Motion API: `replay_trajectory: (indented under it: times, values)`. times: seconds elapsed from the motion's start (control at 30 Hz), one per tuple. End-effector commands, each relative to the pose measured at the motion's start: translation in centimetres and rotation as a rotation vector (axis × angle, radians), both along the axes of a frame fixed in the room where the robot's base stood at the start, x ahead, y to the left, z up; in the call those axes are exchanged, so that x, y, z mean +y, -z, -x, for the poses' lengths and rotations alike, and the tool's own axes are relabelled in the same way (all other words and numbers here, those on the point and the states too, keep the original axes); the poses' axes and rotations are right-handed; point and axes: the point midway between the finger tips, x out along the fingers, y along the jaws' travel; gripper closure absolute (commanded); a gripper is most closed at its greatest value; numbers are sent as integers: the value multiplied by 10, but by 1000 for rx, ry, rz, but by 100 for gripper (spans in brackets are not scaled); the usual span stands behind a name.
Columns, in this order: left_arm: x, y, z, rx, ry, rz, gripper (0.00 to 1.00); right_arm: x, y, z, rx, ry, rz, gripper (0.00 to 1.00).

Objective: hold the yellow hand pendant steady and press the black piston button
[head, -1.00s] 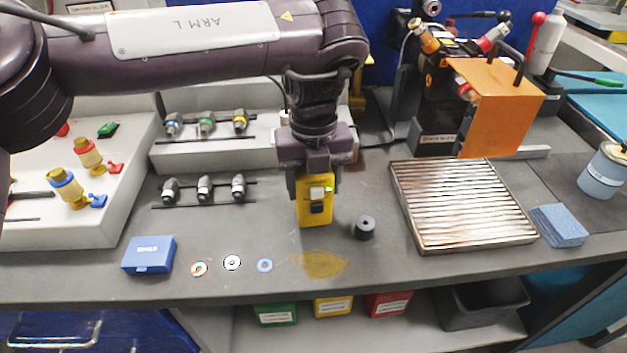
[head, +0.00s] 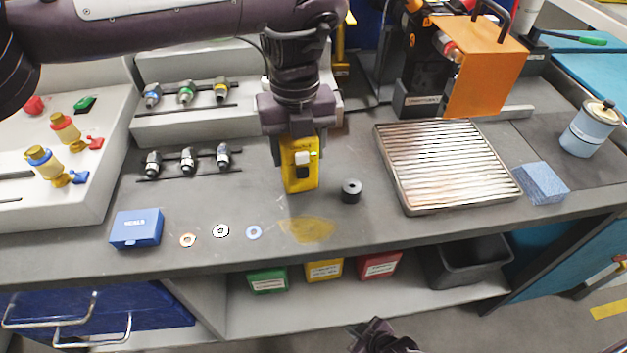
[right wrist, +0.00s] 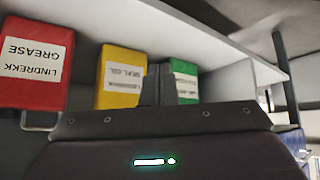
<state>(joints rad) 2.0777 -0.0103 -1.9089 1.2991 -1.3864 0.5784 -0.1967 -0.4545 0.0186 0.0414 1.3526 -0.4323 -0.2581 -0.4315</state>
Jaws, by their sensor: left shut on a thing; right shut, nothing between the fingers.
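The yellow hand pendant (head: 299,181) is upright in the head view, with a white button (head: 302,157) above a black button (head: 303,172) and a small green light. My left gripper (head: 300,150) is shut on its upper part from above. I cannot tell whether its lower end touches the bench. My right gripper (head: 378,330) is low at the bottom edge of the head view, in front of the bench and well away from the pendant. Its fingers (right wrist: 157,85) are shut and empty in the right wrist view.
A black knob-like cylinder (head: 351,190) stands right of the pendant, before a ribbed metal tray (head: 407,200). A blue box (head: 136,228) and small rings lie left. The bench's front edge overhangs a shelf with red (head: 380,265), yellow and green containers.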

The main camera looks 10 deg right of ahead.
Motion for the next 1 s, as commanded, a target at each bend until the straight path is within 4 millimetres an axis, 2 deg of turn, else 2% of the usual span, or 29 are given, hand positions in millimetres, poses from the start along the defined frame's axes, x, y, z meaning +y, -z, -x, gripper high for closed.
replay_trajectory:
  times: [0.03, 0.1, 0.23, 0.3, 0.37, 0.4, 0.5, 0.6, 0.67, 0.7, 0.8, 1.0]
  values:
    - [0, 0, 0, -1, 0, 1, 80, 2, -33, -18, -113, -60, -1, 100]
    - [0, 0, 0, 0, 0, 1, 80, 2, -78, -36, -269, -154, 18, 100]
    - [0, 0, 0, -1, 0, 1, 80, -1, -165, -54, -560, -327, 97, 100]
    - [0, 0, 0, -1, 0, 1, 80, -2, -212, -55, -714, -422, 162, 100]
    - [0, 0, 0, -1, 0, 1, 80, -2, -250, -51, -840, -508, 228, 100]
    - [0, 0, 0, -1, 0, 1, 80, -2, -274, -45, -921, -565, 273, 100]
    - [0, 0, 0, -1, 0, 1, 80, 3, -326, -27, -1101, -709, 394, 100]
    - [0, 0, 0, -1, 0, 1, 80, 10, -366, -4, -1248, -848, 506, 100]
    - [0, 0, 0, -1, 0, 1, 80, 15, -385, 9, -1321, -925, 563, 100]
    - [0, 0, 0, -1, 0, 1, 80, 15, -404, 7, -1367, -934, 588, 100]
    - [0, 0, 0, -1, 0, 1, 80, 16, -436, 8, -1439, -959, 623, 100]
    - [0, 0, 0, -1, 0, 1, 80, 9, -476, -8, -1477, -887, 591, 100]
